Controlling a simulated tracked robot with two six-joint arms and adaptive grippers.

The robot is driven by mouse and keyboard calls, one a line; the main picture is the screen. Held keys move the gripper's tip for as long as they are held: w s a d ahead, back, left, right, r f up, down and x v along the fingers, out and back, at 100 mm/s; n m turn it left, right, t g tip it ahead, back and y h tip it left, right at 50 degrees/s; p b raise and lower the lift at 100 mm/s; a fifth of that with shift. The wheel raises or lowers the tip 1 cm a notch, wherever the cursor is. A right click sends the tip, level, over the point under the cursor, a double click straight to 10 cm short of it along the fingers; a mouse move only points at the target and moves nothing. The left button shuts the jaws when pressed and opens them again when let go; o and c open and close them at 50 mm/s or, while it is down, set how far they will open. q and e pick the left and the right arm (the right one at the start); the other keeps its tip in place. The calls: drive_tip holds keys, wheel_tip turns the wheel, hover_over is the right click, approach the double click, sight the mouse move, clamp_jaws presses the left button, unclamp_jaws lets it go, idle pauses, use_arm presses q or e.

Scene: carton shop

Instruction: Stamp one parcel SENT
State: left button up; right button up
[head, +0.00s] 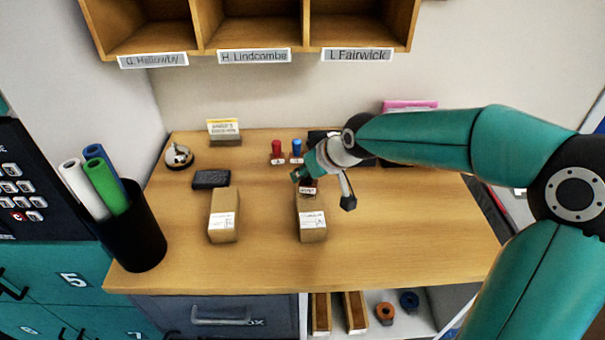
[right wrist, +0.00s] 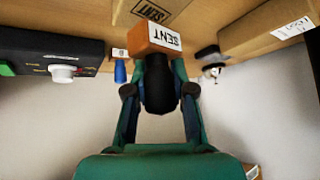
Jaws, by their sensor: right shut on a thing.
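My right gripper (head: 304,177) is shut on the SENT stamp (head: 308,188), over the far end of the right parcel (head: 312,224). In the right wrist view the gripper (right wrist: 160,85) grips the stamp's black handle; its orange-brown block (right wrist: 148,38) carries a white SENT label. A SENT mark shows on the parcel (right wrist: 125,12) beside the block. I cannot tell whether the stamp touches the parcel. The left parcel (head: 223,212), with a white label, lies apart. The black ink pad (head: 211,179) is behind it. My left gripper is not in view.
A red stamp (head: 277,153) and a blue stamp (head: 297,151) stand at the back. A bell (head: 179,156) and a small sign (head: 224,132) are at the back left. A black cup of rolls (head: 138,235) stands at the left edge. The table's front right is clear.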

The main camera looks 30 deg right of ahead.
drive_tip(key=shift+r+p, duration=1.45)
drive_tip(key=shift+r, duration=1.1)
